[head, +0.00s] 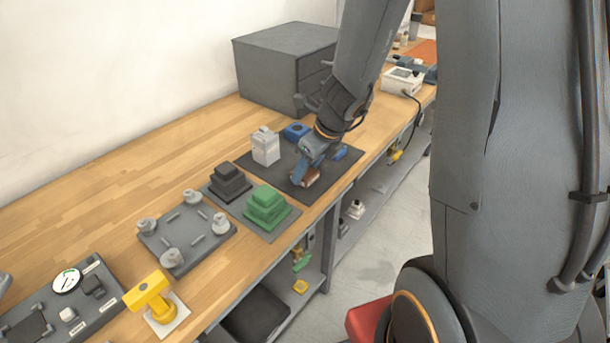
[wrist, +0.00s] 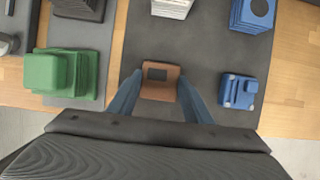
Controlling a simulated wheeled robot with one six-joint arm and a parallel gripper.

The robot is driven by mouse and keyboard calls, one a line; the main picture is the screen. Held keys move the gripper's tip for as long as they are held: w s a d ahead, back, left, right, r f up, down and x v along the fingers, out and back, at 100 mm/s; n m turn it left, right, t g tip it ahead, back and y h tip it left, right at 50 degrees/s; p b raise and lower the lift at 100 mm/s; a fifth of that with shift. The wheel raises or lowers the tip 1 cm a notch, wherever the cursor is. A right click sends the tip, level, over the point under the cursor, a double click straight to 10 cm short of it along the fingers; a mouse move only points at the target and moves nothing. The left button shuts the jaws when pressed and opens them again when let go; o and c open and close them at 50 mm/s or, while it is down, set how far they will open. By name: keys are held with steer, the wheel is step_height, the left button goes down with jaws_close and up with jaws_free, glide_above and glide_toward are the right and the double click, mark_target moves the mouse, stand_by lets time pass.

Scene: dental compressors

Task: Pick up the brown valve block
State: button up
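The brown valve block (wrist: 160,90) has a dark square opening in its top and sits between the two blue fingers of my gripper (wrist: 159,82) in the wrist view. The fingers lie along its left and right sides with hardly any gap showing; whether they press on it I cannot tell. In the head view my gripper (head: 308,168) points down over the dark mat (head: 275,165), and the brown block (head: 312,181) shows partly behind the fingers, low at the mat. Whether it touches the mat is not clear.
A white block (head: 265,147) and a blue block (head: 296,131) stand on the same mat. A small blue part (wrist: 238,91) lies right of my gripper in the wrist view. Green (head: 266,207) and black (head: 230,181) stepped blocks stand left. A grey drawer cabinet (head: 275,75) stands behind.

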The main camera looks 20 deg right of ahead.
steer(key=c, duration=0.4)
steer(key=shift+r, duration=0.1)
